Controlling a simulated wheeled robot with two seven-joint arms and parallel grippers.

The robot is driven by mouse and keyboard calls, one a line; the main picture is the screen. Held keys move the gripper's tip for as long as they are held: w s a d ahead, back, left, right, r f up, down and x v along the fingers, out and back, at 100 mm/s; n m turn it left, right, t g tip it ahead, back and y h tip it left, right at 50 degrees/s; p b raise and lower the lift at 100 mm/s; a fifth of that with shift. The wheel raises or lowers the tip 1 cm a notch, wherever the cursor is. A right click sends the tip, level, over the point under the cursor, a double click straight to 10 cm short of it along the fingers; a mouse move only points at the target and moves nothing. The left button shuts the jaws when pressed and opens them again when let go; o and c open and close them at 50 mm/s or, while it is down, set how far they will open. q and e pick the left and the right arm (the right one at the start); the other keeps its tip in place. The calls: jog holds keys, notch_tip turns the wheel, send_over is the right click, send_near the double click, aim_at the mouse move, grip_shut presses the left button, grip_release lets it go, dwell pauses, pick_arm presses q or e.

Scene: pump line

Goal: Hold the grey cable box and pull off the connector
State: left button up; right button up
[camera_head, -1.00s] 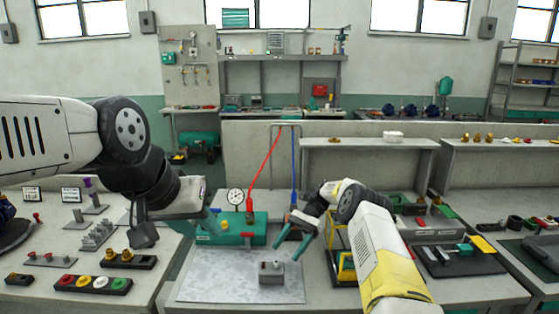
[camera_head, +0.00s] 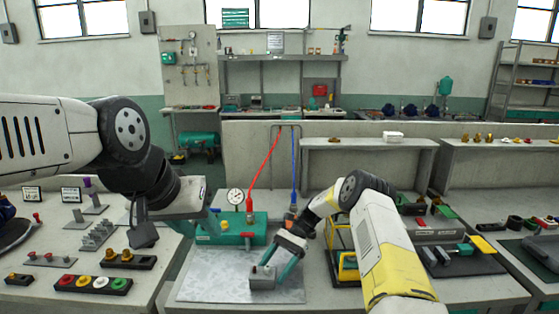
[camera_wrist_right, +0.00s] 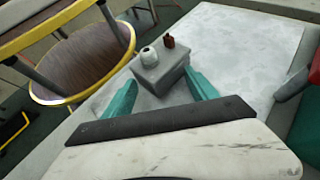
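The small grey cable box (camera_head: 262,283) sits on the pale metal plate. In the right wrist view the box (camera_wrist_right: 161,76) carries a round pale fitting (camera_wrist_right: 149,57) and a small red-brown piece (camera_wrist_right: 168,42) on top. My right gripper (camera_head: 272,264) is over the box. In its wrist view the two teal fingers (camera_wrist_right: 161,96) stand apart, one at each side of the box's near end; firm contact does not show. I cannot make out which piece is the connector.
The teal manifold block (camera_head: 238,236) with a gauge (camera_head: 235,196), red hose (camera_head: 262,165) and blue hose (camera_head: 293,165) stands behind the plate (camera_head: 215,280). A yellow frame (camera_head: 346,266) stands right of the plate. The plate's left part is clear.

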grip_shut()
jog(key=shift+o, duration=0.6)
grip_release()
jog(key=shift+o, duration=0.5)
